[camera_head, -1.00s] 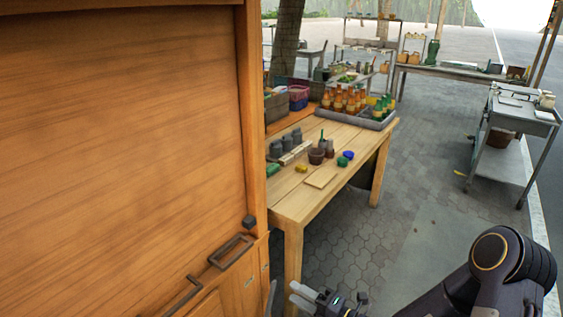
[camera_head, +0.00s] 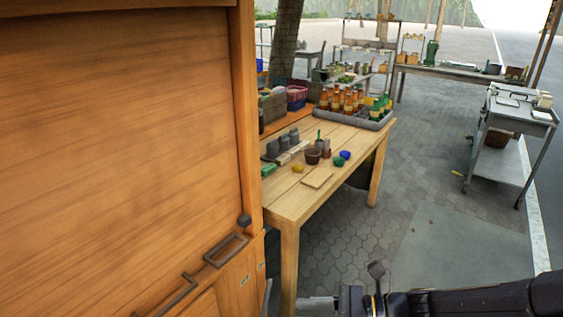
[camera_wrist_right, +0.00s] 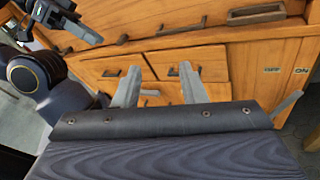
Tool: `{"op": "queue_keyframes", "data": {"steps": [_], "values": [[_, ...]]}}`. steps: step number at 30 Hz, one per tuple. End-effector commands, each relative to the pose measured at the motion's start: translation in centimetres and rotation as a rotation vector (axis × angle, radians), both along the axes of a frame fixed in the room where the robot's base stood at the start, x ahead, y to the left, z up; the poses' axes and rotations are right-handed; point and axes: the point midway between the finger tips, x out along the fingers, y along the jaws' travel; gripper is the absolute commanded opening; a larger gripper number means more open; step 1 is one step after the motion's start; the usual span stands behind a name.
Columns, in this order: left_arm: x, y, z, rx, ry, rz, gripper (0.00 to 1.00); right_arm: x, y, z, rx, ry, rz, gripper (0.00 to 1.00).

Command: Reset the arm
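My right arm (camera_head: 470,302) comes in from the right along the bottom edge of the head view, lying almost level. Its gripper (camera_head: 318,304) points left toward the cabinet and is seen from the side. In the right wrist view the two grey fingers of the right gripper (camera_wrist_right: 160,72) stand apart with nothing between them, facing the cabinet's drawers. Part of my left arm, with its dark gripper (camera_wrist_right: 66,18), shows at the upper left of that view. Its fingers are too unclear to tell open from shut. The left arm is not in the head view.
A wooden cabinet (camera_head: 120,120) with dark handles fills the left. A wooden table (camera_head: 290,205) beside it carries bottles in a grey tray (camera_head: 374,124), pots and small coloured lumps. A grey trolley (camera_head: 520,125) stands at the right. Paved ground between them is clear.

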Motion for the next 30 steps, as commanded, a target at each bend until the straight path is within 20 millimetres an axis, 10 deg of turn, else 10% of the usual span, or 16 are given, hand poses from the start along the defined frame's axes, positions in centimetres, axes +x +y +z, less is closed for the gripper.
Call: {"op": "queue_keyframes", "data": {"steps": [6, 15, 30], "values": [[0.0, 0.0, 0.1, 0.000, 0.000, 0.000, 0.38, -7.0, -3.8, 1.5, -0.442, -0.721, 0.341, 0.38], [0.0, 0.0, 0.2, 0.000, 0.000, 0.000, 0.38, -11.6, -12.1, 0.9, -1.054, -1.461, 0.841, 0.38], [0.0, 0.0, 0.2, 0.000, 0.000, 0.000, 0.38, -12.3, -15.5, 1.1, -1.286, -1.642, 1.063, 0.38]]}}
